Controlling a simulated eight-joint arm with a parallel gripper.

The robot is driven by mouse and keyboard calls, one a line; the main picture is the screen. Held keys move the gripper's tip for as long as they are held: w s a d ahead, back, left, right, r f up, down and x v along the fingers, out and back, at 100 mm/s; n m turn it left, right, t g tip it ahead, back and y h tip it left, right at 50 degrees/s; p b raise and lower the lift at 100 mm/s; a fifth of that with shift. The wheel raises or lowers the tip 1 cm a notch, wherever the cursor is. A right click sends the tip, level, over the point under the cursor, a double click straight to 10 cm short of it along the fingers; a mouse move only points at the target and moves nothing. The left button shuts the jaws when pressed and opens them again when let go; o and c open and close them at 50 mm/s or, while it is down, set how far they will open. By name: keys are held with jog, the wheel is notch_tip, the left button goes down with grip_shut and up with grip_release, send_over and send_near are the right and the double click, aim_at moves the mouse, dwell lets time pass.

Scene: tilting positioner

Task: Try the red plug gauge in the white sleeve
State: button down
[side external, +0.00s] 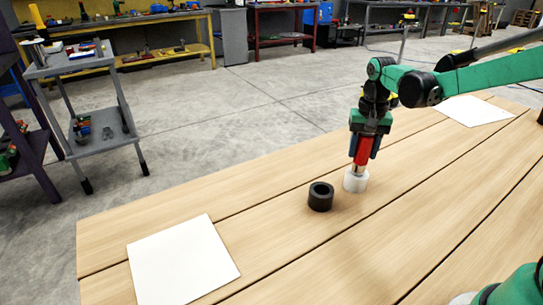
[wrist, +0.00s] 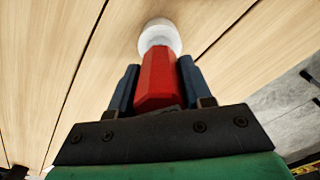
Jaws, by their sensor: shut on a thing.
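The red plug gauge (side external: 362,151) is upright between the blue fingers of my gripper (side external: 363,147), which is shut on its red handle. It also shows in the wrist view (wrist: 157,80), with a finger on each side of it. The white sleeve (side external: 355,182) stands on the wooden table directly under the gauge, and in the wrist view (wrist: 160,30) it is just beyond the red handle. The gauge's pale metal lower end meets the sleeve's top. The sleeve's mouth is hidden, so I cannot tell how far inside the tip is.
A black sleeve (side external: 320,197) stands on the table (side external: 270,222) just left of the white one. A white sheet (side external: 183,260) lies at the table's left end, another (side external: 473,111) at the far right. The table between the left sheet and black sleeve is clear.

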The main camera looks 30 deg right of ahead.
jog(key=shift+r, duration=0.1)
jog(key=shift+r, duration=3.65)
